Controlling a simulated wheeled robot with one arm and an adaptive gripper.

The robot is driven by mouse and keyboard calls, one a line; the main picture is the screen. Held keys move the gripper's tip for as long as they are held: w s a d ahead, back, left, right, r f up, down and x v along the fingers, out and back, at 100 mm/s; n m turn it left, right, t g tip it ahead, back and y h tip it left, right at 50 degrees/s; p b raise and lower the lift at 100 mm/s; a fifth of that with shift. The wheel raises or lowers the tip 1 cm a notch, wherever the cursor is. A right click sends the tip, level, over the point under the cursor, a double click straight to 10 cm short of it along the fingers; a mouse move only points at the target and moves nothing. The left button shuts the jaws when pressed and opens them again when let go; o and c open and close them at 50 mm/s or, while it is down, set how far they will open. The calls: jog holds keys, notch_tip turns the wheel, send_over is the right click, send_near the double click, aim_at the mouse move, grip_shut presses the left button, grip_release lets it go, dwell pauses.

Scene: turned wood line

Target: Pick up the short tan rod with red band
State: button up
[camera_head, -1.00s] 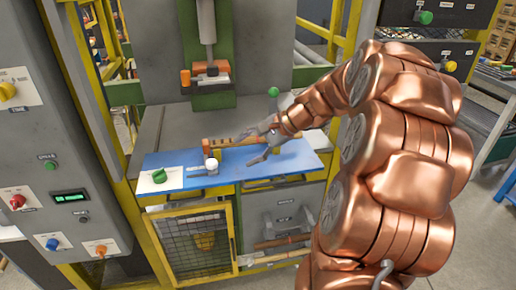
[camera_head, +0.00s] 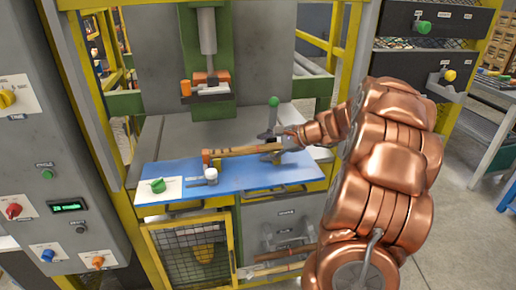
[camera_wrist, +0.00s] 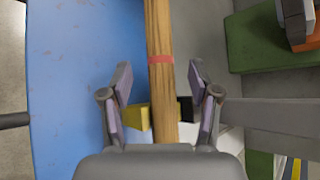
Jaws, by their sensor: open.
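A tan wooden rod (camera_head: 240,151) lies along the back of the blue work surface (camera_head: 236,182). In the wrist view the rod (camera_wrist: 159,30) runs upright through the middle of the picture, with a red band (camera_wrist: 160,59) around it. My gripper (camera_wrist: 160,82) is open, with one finger on each side of the rod just below the band. Neither finger visibly touches it. In the head view my gripper (camera_head: 284,147) is at the rod's right end and partly hides it.
A white cup (camera_head: 211,175) and a green knob on a white plate (camera_head: 158,185) are on the blue surface. A yellow block (camera_wrist: 137,116) sits by the rod between my fingers. A green-handled lever (camera_head: 273,103) stands behind my gripper. More rods (camera_head: 285,253) lie on the lower shelf.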

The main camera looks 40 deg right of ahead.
jog(key=shift+x, duration=0.8)
grip_shut()
